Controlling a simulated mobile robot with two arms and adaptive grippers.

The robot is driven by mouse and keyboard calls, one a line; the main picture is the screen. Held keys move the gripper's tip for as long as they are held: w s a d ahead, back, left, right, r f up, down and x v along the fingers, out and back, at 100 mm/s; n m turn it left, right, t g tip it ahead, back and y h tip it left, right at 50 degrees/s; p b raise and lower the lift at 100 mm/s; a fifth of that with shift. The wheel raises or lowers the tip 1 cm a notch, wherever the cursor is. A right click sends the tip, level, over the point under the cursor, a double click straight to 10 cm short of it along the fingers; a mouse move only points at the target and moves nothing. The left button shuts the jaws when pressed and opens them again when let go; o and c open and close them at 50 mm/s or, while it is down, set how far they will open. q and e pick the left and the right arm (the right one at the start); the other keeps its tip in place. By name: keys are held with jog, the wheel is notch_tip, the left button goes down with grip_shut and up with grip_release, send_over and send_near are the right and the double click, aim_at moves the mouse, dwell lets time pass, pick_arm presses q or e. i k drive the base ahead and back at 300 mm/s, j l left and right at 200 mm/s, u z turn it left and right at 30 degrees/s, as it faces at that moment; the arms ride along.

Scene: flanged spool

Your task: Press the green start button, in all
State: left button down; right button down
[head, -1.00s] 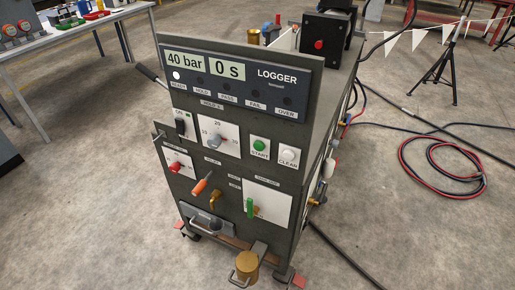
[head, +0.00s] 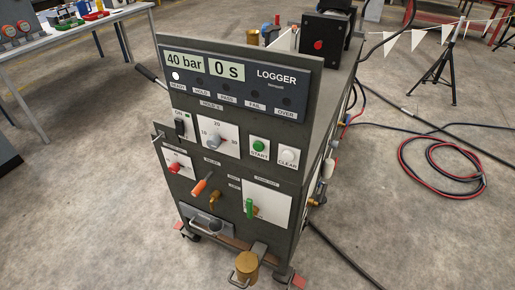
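The green start button (head: 259,146) sits on a white plate labelled START, on the front of a dark grey test cart (head: 232,170). The white clear button (head: 288,155) is just to its right. The logger panel (head: 236,82) above reads "40 bar" and "0 S". The lamp over READY (head: 175,76) is lit white, and the other lamps are dark. Neither of my grippers shows in the head view, and nothing touches the start button.
The cart front also carries a rotary knob (head: 213,141), a red knob (head: 174,167), an orange-handled lever (head: 200,186) and a green-handled valve (head: 250,208). A brass cup (head: 247,267) stands low in front. Hoses (head: 440,165) lie on the floor at right.

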aim_at(259, 146)
jog(key=l+u, duration=0.2)
jog(key=u, duration=0.2)
jog(key=l+u, duration=0.2)
jog(key=u, duration=0.2)
jog(key=l+u, duration=0.1)
jog(key=l, duration=0.45)
jog(key=k+l+u, duration=0.1)
jog(key=l, duration=0.4)
jog(key=l+u, duration=0.1)
jog(key=l, duration=0.4)
jog(key=k+l+u, duration=0.1)
jog(key=l, duration=0.4)
jog(key=k+l, duration=0.05)
